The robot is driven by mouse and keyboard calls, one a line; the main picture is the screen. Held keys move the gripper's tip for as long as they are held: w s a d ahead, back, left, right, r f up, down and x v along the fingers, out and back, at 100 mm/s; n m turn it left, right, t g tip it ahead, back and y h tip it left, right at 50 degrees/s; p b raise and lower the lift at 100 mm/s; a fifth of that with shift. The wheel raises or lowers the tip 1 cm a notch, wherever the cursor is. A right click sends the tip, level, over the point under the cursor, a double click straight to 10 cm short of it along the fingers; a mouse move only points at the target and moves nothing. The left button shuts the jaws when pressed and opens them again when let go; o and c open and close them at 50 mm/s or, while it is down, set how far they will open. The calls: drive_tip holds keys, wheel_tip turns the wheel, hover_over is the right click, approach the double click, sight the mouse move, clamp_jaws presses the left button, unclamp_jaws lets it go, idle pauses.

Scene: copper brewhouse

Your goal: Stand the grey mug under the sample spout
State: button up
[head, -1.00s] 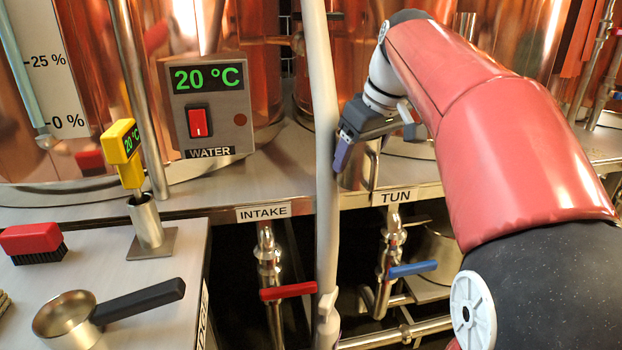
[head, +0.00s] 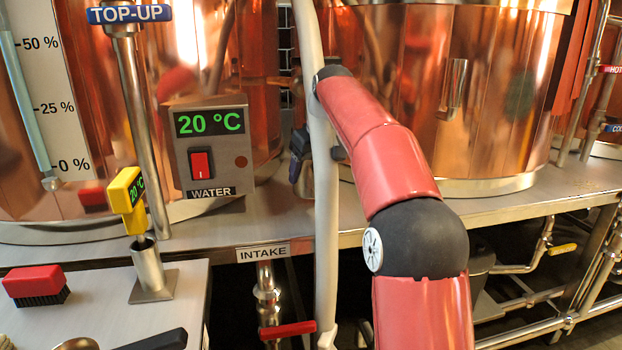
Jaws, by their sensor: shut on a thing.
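My gripper (head: 299,157) is at the back of the steel deck, in front of the copper vessels and left of the grey upright hose. The hose and my arm cover much of it. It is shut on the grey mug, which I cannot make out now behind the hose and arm. I cannot pick out the sample spout in this view.
The grey hose (head: 326,200) hangs upright between me and my gripper. The water control box (head: 212,150) stands left of it. A red brush (head: 35,284) and a yellow thermometer (head: 127,196) in a holder are at left. The deck is clear at right.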

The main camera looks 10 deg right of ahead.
sight(311, 183)
drive_tip(key=shift+f+b, duration=0.75)
drive_tip(key=shift+f, duration=1)
drive_tip(key=shift+f, duration=0.2)
drive_tip(key=o, duration=1)
drive_tip(key=shift+o, duration=0.2)
drive_tip(key=p+v, duration=0.3)
drive_tip(key=v, duration=0.9)
drive_tip(key=shift+r, duration=0.25)
